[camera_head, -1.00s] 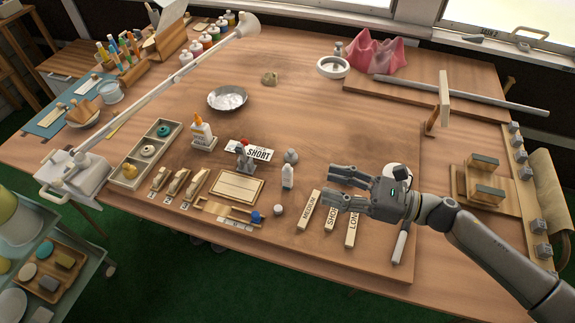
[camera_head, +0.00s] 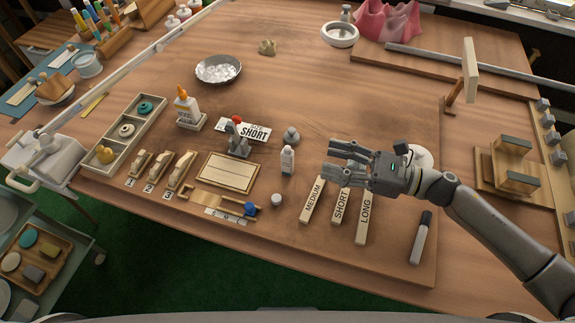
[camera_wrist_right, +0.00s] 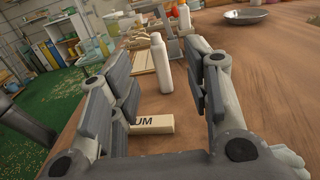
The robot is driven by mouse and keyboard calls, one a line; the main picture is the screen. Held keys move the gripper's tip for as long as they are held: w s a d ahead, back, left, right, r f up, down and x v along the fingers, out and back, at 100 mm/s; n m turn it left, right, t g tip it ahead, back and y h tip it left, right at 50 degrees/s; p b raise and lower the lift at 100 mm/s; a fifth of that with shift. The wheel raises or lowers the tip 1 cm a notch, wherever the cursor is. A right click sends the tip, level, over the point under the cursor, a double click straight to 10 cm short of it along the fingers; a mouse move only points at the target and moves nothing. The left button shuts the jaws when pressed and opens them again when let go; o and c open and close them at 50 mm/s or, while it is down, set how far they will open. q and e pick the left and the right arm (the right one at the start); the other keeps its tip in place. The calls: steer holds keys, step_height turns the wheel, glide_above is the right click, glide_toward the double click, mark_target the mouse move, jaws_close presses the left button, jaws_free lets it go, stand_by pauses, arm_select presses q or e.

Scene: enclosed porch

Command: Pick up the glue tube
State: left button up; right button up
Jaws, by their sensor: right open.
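A small white tube (camera_head: 288,161), which looks like the glue tube, stands upright on the wooden table near the middle. It also shows upright in the wrist view (camera_wrist_right: 161,64), ahead of and between the fingers. My right gripper (camera_head: 333,160) is open and empty, just right of the tube in the head view, with its fingers pointing left toward it. A gap remains between fingertips and tube. In the wrist view my right gripper (camera_wrist_right: 163,85) has its fingers spread wide. My left gripper is not in view.
Wooden blocks marked MEDIUM (camera_head: 313,199), SHORT (camera_head: 341,205) and LONG (camera_head: 363,217) lie below my right gripper. A grey knob-like item (camera_head: 291,135) stands behind the tube, a small round cap (camera_head: 277,200) in front. An orange-capped bottle (camera_head: 188,110) stands further left.

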mark_target(294, 155)
steer(key=shift+f+b, duration=0.5)
steer(key=shift+f, duration=0.4)
steer(key=shift+w+a+r, duration=0.1)
steer(key=shift+a, duration=0.25)
steer(key=p+x, duration=0.1)
steer(key=x, duration=0.3)
steer(key=shift+w+a+p, duration=0.15)
steer(key=shift+a+p, duration=0.15)
steer(key=x, duration=0.1)
steer(key=p+x, duration=0.1)
steer(key=x, duration=0.1)
steer(key=p+x, duration=0.1)
steer(key=x, duration=0.1)
steer(key=shift+s+r, duration=0.15)
steer(key=shift+s, duration=0.15)
steer(key=shift+w+a, duration=0.1)
steer(key=shift+a, duration=0.2)
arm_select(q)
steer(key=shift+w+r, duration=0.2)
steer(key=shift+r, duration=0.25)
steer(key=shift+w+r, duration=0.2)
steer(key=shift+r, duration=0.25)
arm_select(e)
steer(key=shift+c, duration=0.2)
jaws_close()
